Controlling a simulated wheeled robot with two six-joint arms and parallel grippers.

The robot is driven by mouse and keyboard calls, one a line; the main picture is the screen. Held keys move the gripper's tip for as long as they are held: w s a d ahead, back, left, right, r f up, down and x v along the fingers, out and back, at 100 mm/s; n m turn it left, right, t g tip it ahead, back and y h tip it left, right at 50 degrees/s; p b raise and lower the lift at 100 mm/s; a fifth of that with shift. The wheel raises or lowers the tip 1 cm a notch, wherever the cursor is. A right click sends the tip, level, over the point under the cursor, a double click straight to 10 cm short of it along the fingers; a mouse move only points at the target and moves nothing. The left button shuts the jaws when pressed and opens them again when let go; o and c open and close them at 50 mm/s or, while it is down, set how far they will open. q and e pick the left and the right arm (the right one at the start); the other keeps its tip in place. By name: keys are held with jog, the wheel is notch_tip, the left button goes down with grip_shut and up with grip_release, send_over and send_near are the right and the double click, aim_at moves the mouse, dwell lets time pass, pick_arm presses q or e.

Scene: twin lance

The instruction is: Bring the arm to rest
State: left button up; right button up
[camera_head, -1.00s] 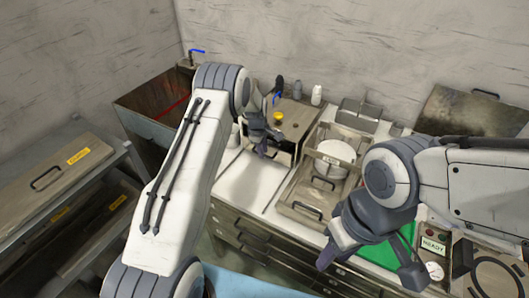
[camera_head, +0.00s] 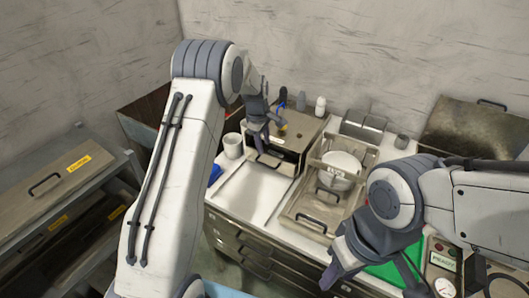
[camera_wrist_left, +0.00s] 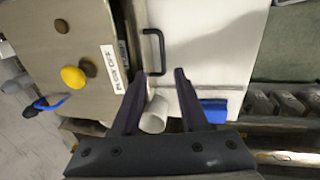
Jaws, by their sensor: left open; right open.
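My left arm reaches up from the lower left in the head view. Its gripper (camera_head: 268,140) is open and hangs in front of the box with the yellow knob. In the left wrist view the two dark fingers (camera_wrist_left: 160,76) are apart with nothing held. A white cup (camera_wrist_left: 155,116) shows between them there, but in the head view the cup (camera_head: 232,145) stands on the counter, left of the gripper. My right gripper (camera_head: 372,272) is open and empty at the lower right, over the green mat (camera_head: 392,272), with its fingertips partly hidden.
The metal box (camera_head: 300,122) has a yellow knob, which shows clearly in the left wrist view (camera_wrist_left: 73,77). A white board (camera_head: 250,193) lies bare before it. A tray (camera_head: 310,215) and a white round dish (camera_head: 342,165) are to its right. A blue object (camera_head: 215,174) lies near the cup.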

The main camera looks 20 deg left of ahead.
pick_arm(q)
jog(key=shift+r, duration=0.2)
jog(key=shift+s, duration=0.1)
